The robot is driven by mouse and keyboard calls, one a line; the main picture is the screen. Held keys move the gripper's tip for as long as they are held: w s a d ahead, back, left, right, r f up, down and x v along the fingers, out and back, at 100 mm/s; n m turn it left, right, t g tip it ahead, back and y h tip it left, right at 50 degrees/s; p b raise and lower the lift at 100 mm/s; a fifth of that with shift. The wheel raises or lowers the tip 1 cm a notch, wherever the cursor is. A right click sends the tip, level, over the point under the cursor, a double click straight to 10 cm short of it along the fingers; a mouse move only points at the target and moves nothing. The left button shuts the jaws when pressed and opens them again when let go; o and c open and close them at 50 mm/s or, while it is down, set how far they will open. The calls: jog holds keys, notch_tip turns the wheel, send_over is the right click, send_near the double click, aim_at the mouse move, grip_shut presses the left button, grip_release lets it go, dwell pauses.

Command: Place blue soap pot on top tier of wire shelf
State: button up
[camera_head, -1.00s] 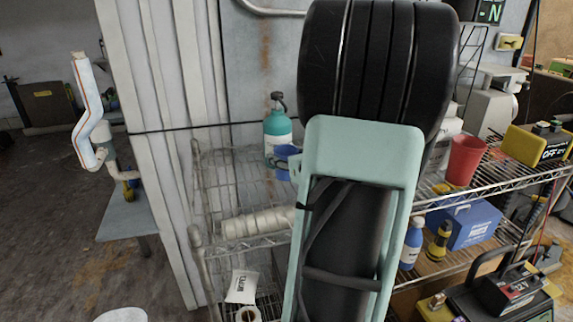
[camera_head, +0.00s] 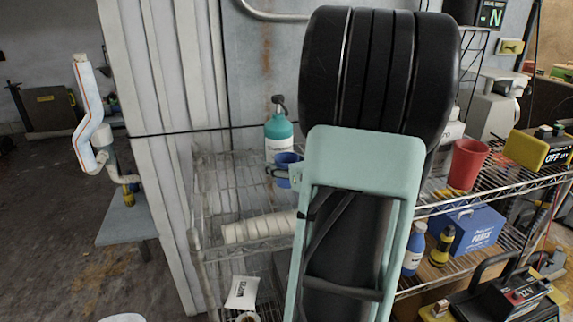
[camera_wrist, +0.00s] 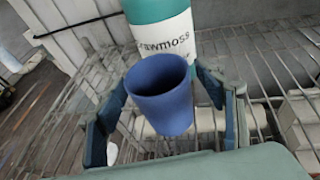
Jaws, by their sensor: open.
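The blue soap pot (camera_head: 286,163) is a small cup at the top tier of the wire shelf (camera_head: 222,190), beside a teal bottle. In the wrist view the pot (camera_wrist: 160,98) looks upright, with its dark rim facing me. My gripper (camera_wrist: 165,85) is open, with one finger on each side of the pot. A gap shows at the left finger; contact at the right finger is unclear. In the head view one finger shows at the pot's left, and my arm hides the rest of the gripper (camera_head: 280,174). I cannot tell whether the pot's base touches the wires.
The teal bottle (camera_head: 279,133) stands close behind the pot; it also shows in the wrist view (camera_wrist: 160,32). A red cup (camera_head: 467,163) stands on the tier to the right. Wall panels (camera_head: 160,150) border the shelf's left.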

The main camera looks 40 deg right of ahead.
jog(key=shift+s+r, duration=0.1)
jog(key=shift+r, duration=0.15)
jog(key=p+v, duration=0.1)
jog(key=v, duration=1)
jog(key=shift+s+a+p, duration=0.1)
jog(key=shift+s+p, duration=0.2)
jog(key=shift+s, duration=0.1)
